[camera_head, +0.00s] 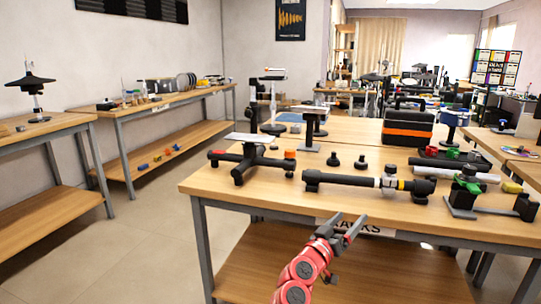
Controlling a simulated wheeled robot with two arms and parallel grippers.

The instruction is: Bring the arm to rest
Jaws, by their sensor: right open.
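My right arm, red with dark joints, comes up from the bottom of the head view. Its right gripper (348,224) is open and empty, with its two grey fingers apart. It shows in front of the front edge of the near workbench (230,188), over part of the label there. No object is between the fingers. My left gripper is not in view.
The near bench holds a black stand with red and orange ends (252,163), a long black bar (340,180), a clamp-like tool (467,190) and an orange-black case (407,127). A side bench (170,101) stands along the left wall. Floor (130,240) is clear at left.

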